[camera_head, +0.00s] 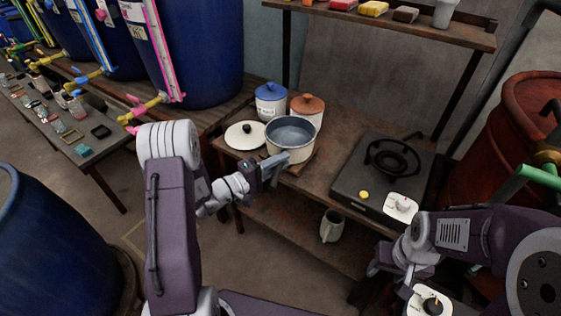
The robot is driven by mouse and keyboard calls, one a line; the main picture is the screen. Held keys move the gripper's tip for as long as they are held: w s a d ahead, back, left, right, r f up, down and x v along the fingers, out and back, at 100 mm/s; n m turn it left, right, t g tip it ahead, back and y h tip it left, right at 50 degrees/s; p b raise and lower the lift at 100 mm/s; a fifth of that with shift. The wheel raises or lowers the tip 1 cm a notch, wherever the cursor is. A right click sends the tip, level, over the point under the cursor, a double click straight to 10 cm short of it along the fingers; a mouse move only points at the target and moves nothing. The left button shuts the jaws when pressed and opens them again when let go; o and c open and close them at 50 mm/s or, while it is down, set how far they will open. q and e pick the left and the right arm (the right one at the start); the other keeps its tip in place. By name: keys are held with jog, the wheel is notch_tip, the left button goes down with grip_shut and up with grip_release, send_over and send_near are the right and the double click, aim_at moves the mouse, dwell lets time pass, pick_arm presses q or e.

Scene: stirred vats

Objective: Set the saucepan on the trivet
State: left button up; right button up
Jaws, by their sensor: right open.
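The saucepan (290,146), cream outside with a grey inside, stands upright on the left part of the wooden bench, apparently on a small wooden board. A dark ring-shaped pan support (393,157), which may be the trivet, sits bare on the flat grey stove (350,184) to the right. My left gripper (271,170) is at the saucepan's near left side, where its handle comes out; whether the jaws are closed on the handle is hidden. My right gripper (378,264) is open and empty, low in front of the stove, partly hidden by its wrist.
Behind the saucepan stand a blue-lidded jar (270,103) and a brown-lidded jar (307,108). A white lid (244,135) lies to its left. A shelf (420,27) crosses above the bench. A pale jug (332,226) stands on the lower shelf. A red barrel (504,140) flanks the stove.

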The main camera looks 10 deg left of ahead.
pick_arm(q)
jog(key=o, duration=0.4)
jog(key=shift+c, duration=0.2)
jog(key=shift+s, duration=0.1)
jog(key=shift+r, duration=0.2)
jog(key=v, duration=1.2)
jog(key=shift+p, duration=0.35)
jog(key=shift+f, duration=0.15)
